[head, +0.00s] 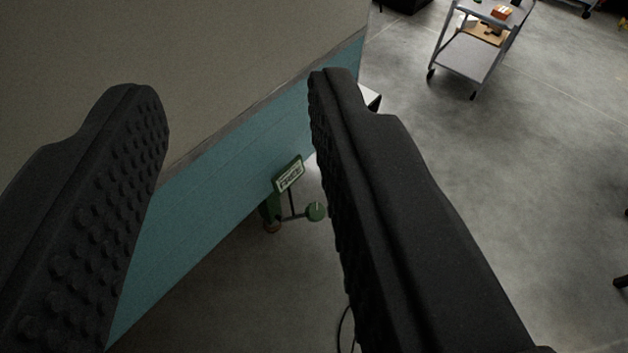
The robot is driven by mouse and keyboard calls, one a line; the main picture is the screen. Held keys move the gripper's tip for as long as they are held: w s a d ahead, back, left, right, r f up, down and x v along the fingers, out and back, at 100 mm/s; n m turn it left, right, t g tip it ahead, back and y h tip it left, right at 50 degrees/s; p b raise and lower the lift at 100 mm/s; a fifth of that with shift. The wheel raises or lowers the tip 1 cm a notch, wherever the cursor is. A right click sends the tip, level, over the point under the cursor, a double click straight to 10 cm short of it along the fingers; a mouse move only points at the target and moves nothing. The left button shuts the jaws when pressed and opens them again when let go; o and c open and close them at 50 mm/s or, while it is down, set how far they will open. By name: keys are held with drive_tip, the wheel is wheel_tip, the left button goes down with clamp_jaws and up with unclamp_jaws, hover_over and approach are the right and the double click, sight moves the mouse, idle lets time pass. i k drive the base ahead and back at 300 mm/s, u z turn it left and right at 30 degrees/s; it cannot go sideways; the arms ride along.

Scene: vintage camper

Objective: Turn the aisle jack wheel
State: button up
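A green jack (270,209) stands on the floor close against the lower teal side of the camper, between my fingers in the picture. A small green sign (289,175) with pale lettering is at its top. A round green wheel or knob (316,211) sits at the right end of a thin bar, just left of my right finger. My gripper (238,88) is open and empty, with both black studded fingers wide apart. The jack looks small and well beyond the fingertips, apart from them. My right finger may hide things behind it.
The camper wall (225,75), beige above and teal below, fills the upper left. A grey wheeled cart (467,57) with an orange box (501,12) stands at the upper right. A dark cable (341,325) lies near the right finger. The concrete floor (520,200) at right is mostly clear.

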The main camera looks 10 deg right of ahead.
sight(315, 212)
drive_tip(key=z, duration=0.05)
drive_tip(key=k, duration=1.1)
drive_tip(key=z, duration=0.7)
drive_tip(key=i, duration=1.9)
drive_tip(key=u, duration=0.45)
